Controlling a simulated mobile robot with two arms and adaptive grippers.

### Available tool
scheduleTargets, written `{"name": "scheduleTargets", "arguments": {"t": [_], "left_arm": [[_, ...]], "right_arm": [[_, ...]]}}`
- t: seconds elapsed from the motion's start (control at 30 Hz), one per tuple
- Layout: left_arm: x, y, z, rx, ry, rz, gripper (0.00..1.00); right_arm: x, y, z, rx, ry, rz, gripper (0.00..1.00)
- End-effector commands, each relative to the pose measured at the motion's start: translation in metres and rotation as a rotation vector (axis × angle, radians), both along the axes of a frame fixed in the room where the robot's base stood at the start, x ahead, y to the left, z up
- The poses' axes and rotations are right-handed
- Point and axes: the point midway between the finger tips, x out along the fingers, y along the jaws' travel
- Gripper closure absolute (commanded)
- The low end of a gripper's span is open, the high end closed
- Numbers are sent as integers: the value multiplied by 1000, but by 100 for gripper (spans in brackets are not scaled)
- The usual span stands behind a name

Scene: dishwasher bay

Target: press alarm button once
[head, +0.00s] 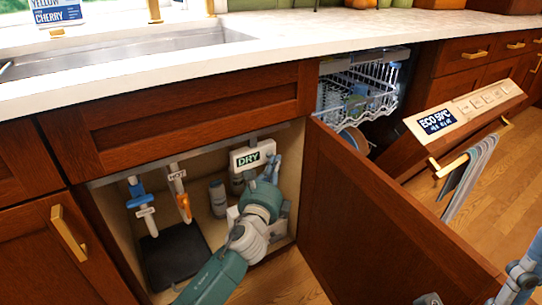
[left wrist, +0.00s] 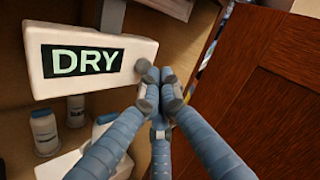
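The alarm is a white box with a dark panel reading DRY in pale green. It hangs inside the open under-sink cabinet in the head view (head: 240,160) and fills the upper left of the left wrist view (left wrist: 60,90). A round grey button (left wrist: 142,65) shows at the box's right end. My left gripper (head: 268,165) reaches into the cabinet at that end. Its fingers are drawn together and empty, with the fingertips (left wrist: 160,77) right beside the button; I cannot tell whether they touch it. My right gripper (head: 518,280) is partly in view at the lower right; its opening is unclear.
The open cabinet door (head: 375,220) stands close to the right of my left arm. Blue-handled (head: 138,195) and orange-handled (head: 182,200) valves hang at the left. Bottles (head: 217,198) stand behind. The open dishwasher (head: 465,115) is farther right.

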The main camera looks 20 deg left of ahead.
Motion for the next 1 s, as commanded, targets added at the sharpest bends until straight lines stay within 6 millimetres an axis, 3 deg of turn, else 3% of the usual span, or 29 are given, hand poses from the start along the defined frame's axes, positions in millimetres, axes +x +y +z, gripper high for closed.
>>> {"name": "scheduleTargets", "arguments": {"t": [0.47,1.0], "left_arm": [[-6,-7,0,0,0,-1,100],[-34,-44,0,-1,0,-2,100]], "right_arm": [[0,0,2,0,0,0,60],[0,0,5,0,0,0,60]]}}
